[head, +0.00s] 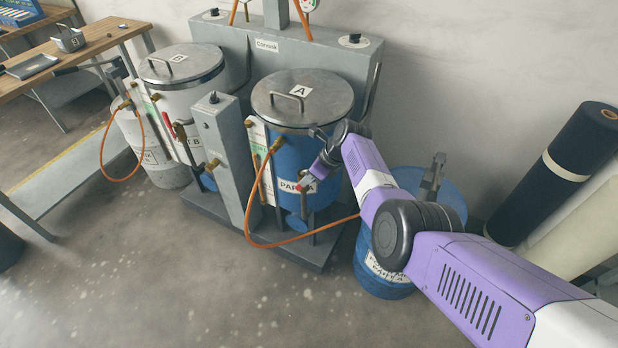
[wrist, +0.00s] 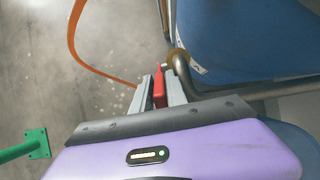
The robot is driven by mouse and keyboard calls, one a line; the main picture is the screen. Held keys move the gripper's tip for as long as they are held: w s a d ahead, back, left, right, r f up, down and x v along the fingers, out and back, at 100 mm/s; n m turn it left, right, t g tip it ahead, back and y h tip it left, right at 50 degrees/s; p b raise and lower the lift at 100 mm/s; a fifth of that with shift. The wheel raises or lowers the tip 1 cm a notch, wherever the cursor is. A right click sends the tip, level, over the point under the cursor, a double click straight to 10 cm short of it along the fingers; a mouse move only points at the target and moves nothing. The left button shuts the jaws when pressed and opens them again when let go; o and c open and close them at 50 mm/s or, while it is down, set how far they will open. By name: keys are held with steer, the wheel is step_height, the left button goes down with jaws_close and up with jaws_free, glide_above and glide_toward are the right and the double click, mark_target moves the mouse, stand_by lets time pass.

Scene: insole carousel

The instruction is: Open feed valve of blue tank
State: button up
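The blue tank (head: 290,150) is marked A and has a steel lid with a handle. Its red valve lever (wrist: 159,88) shows between the two grey fingers of my gripper (wrist: 160,90) in the wrist view. The fingers lie close along both sides of the lever and appear shut on it. The lever's tip is beside a brass fitting and a dark bent pipe (wrist: 185,78). In the head view my gripper (head: 308,182) is at the front right of the tank, low on its side, with a little red showing. The valve body is mostly hidden.
A white tank (head: 190,100) marked B stands to the left, past a grey post (head: 228,150). An orange hose (head: 262,243) loops low in front of the blue tank. A blue drum (head: 385,285) stands under my arm. The front floor is clear.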

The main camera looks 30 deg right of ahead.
steer(key=shift+o, duration=1.2)
